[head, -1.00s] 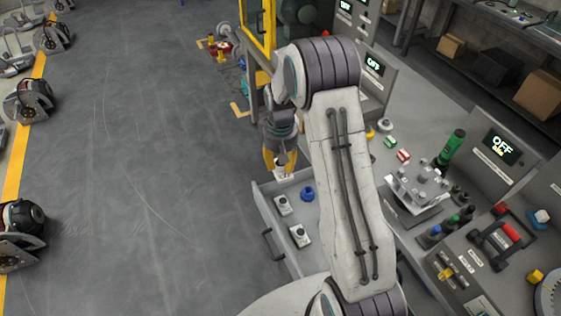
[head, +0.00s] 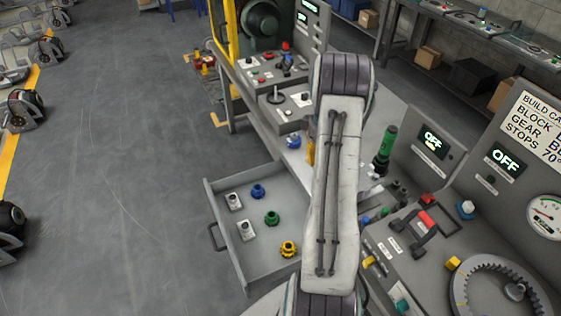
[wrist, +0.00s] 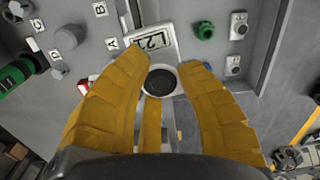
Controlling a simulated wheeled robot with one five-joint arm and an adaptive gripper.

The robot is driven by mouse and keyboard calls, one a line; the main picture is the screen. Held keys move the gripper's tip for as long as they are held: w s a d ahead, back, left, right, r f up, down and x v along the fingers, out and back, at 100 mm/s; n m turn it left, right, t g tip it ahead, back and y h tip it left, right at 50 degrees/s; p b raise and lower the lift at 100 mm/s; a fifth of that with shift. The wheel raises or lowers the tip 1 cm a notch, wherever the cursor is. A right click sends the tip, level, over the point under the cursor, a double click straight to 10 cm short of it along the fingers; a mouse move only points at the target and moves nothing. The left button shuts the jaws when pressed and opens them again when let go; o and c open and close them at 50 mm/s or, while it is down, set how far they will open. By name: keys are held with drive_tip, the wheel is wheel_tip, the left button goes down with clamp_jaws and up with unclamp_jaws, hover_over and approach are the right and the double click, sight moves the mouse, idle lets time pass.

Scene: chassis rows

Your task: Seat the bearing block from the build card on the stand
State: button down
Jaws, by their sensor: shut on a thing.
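My gripper (wrist: 162,64) is shut on a white bearing block (wrist: 152,41) with a dark round bore, held between its yellow fingers in the wrist view. A marking on the block starts with L; the rest is not clear. In the head view a yellow finger of my gripper (head: 311,152) shows beside my arm, over the bench; the held block is hidden there. Two other white blocks (head: 234,201) (head: 246,230) lie in the open drawer. The build card (head: 538,125) is cut off at the right edge, so its block entry is not fully readable. I cannot make out the stand.
The drawer (head: 215,205) also holds blue (head: 257,191), green (head: 271,218) and yellow (head: 288,249) gears. A green bottle-like cylinder (head: 385,148) stands upright on the bench. A red-handled lever (head: 427,220) and a ring gear (head: 500,290) are right.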

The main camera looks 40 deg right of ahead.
drive_tip(key=s+d, duration=1.2)
drive_tip(key=s, duration=0.3)
drive_tip(key=shift+m, duration=0.7)
drive_tip(key=shift+s+d+f+b, duration=0.35)
drive_tip(key=shift+s+d, duration=0.5)
drive_tip(key=shift+s, duration=2.6)
drive_tip(key=shift+s+d+f+b, duration=0.35)
drive_tip(key=shift+s+d, duration=0.55)
drive_tip(key=shift+s, duration=2.55)
drive_tip(key=shift+s+d+f+b, duration=0.35)
drive_tip(key=shift+s+d, duration=0.5)
drive_tip(key=shift+s, duration=2.6)
drive_tip(key=shift+f+b, duration=1.15)
drive_tip(key=shift+f, duration=0.3)
drive_tip(key=c, duration=0.8)
unclamp_jaws()
drive_tip(key=shift+c, duration=0.2)
drive_tip(key=shift+a, duration=0.1)
wheel_tip(320, 180, up, 12)
drive_tip(key=shift+d, duration=0.2)
